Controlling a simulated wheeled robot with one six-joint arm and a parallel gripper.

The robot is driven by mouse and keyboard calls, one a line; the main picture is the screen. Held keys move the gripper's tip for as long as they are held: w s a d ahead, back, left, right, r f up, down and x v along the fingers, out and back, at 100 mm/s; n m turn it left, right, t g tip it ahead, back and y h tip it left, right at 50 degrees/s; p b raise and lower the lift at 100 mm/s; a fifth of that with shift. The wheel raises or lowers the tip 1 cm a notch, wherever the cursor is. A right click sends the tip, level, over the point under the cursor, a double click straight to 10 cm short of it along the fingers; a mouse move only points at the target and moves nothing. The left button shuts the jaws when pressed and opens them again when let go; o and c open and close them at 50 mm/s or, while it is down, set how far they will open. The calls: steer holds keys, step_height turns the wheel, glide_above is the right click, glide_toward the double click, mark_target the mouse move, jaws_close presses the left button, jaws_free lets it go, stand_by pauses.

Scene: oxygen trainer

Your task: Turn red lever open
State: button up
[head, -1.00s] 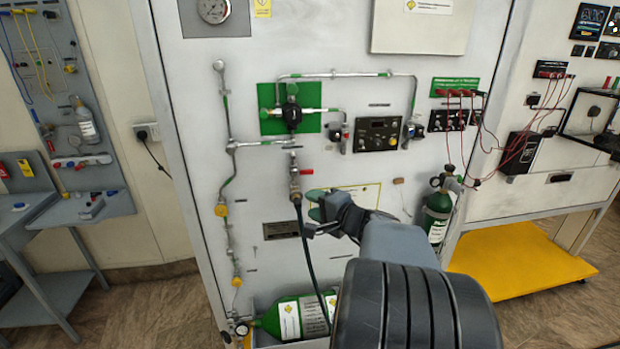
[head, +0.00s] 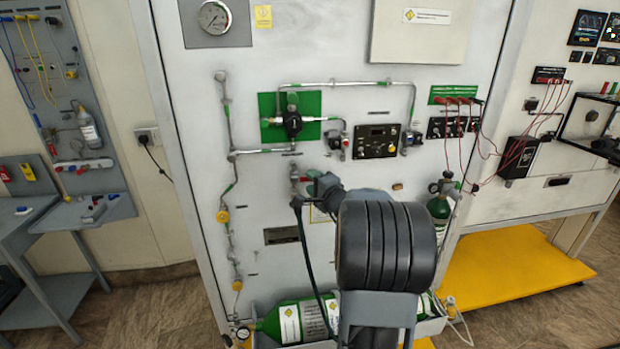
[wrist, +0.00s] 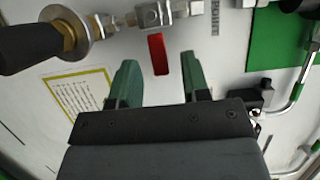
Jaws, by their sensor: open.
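The red lever (wrist: 158,54) sticks out from a metal valve fitting (wrist: 155,14) on the white panel. In the wrist view it lies just beyond and between the two green fingers of my gripper (wrist: 157,80). The fingers are apart, with nothing visible held between them. In the head view my gripper (head: 318,182) is at the valve, just right of the dark hose (head: 305,245). There the gripper and arm hide most of the lever.
Metal pipes (head: 232,175) with yellow-capped fittings run left of the valve. A green plate with a regulator (head: 292,122) sits above it. A green cylinder (head: 270,320) lies below. The black hose end (wrist: 40,45) and a yellow-bordered label (wrist: 78,95) are near my fingers.

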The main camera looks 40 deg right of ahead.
steer(key=shift+w, duration=0.8)
steer(key=shift+c, duration=0.3)
jaws_close()
